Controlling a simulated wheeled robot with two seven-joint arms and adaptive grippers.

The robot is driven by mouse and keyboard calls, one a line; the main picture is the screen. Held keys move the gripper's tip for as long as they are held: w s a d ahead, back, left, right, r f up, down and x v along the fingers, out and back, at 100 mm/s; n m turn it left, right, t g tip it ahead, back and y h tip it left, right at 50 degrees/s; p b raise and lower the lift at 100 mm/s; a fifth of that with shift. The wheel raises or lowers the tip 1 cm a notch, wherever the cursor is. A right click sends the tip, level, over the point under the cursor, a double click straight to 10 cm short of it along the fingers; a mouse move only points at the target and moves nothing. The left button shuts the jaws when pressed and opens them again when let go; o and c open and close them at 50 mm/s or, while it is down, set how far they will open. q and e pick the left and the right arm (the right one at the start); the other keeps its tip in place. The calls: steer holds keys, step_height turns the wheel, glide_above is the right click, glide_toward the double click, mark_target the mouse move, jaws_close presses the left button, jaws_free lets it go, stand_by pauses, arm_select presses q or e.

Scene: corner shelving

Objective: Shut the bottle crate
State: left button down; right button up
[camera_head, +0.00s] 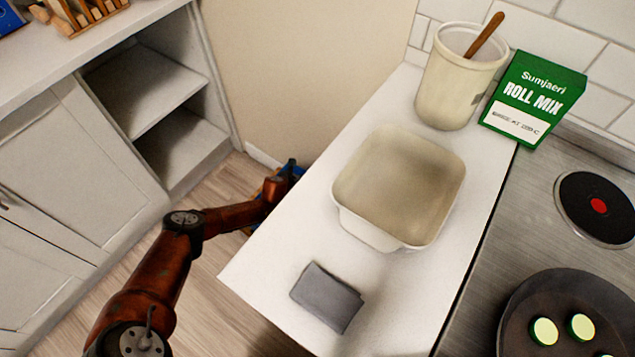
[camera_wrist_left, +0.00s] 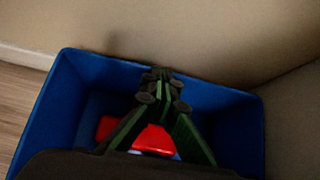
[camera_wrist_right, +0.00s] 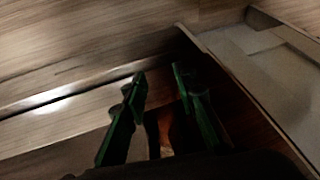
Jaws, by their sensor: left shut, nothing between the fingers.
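The bottle crate (camera_wrist_left: 52,105) is a blue open-topped box on the floor in the left wrist view. A red item with a white part (camera_wrist_left: 152,138) lies inside it; I cannot tell what it is. No lid can be made out. In the head view only a small blue and yellow bit of the crate (camera_head: 257,190) shows behind my left arm, beside the white counter. My left gripper (camera_wrist_left: 161,82) is shut and empty, over or inside the crate's opening. My right gripper (camera_wrist_right: 158,82) is open and empty in the right wrist view, away from the crate.
The white counter (camera_head: 400,290) stands right of my left arm, bearing a beige dish (camera_head: 400,185), a grey cloth (camera_head: 328,297), a utensil pot (camera_head: 455,85) and a green box (camera_head: 530,98). White cabinets (camera_head: 80,165) stand at left. Walls close in behind the crate.

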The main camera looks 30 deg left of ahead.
arm_select(q)
steer(key=shift+w+d, duration=0.15)
steer(key=shift+w, duration=0.05)
stand_by(0.3)
steer(key=shift+r, duration=0.1)
